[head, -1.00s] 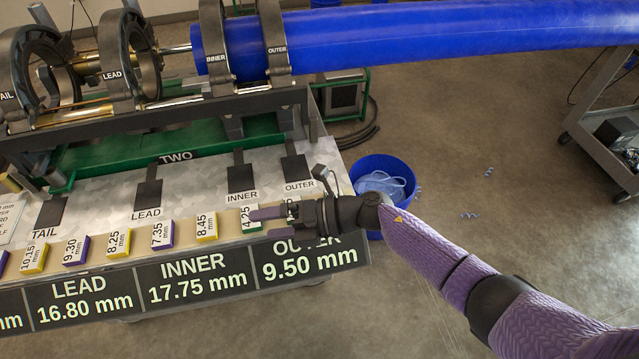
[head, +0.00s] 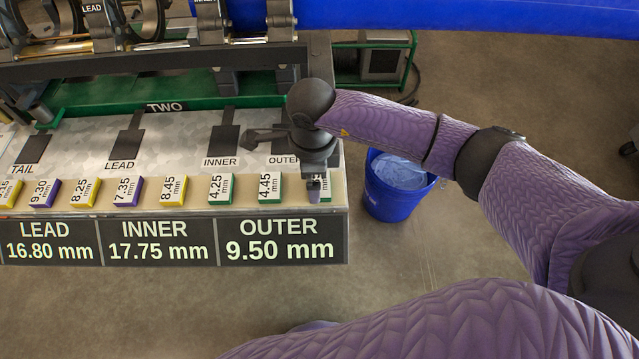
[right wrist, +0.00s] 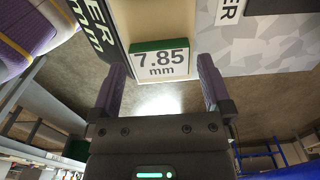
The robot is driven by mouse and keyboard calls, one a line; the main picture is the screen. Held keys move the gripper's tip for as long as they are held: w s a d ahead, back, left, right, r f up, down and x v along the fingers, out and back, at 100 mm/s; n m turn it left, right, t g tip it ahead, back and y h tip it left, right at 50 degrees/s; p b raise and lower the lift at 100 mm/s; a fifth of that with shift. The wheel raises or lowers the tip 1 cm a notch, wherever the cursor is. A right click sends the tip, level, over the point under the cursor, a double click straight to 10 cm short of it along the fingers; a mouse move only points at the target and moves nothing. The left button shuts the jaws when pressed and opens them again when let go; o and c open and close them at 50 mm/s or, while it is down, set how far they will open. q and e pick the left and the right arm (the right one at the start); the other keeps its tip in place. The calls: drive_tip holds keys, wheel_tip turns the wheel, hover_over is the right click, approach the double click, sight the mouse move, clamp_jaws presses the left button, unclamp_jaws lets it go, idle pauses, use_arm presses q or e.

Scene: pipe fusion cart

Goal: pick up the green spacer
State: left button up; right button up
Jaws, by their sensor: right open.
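A green-edged spacer labelled 7.85 mm (right wrist: 160,60) sits at the end of the shelf in the right wrist view. In the head view only part of the end spacer (head: 326,189) shows beside my finger. My right gripper (head: 315,187) points down over it, and in the right wrist view its open fingers (right wrist: 161,75) are on either side of the spacer's width, empty. Whether they reach down around it I cannot tell. Two other green spacers, 4.25 (head: 221,189) and 4.45 (head: 270,187), stand to its left. My left gripper is not in view.
Several yellow and purple spacers, such as the 8.45 one (head: 173,190), continue the row leftward. Black pads lie behind, including the INNER pad (head: 222,141). A blue bin (head: 392,190) stands on the floor right of the cart. A blue pipe (head: 450,15) crosses the top.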

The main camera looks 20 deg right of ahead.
wheel_tip(320, 180, down, 2)
drive_tip(key=shift+f, duration=0.1)
drive_tip(key=c, duration=1)
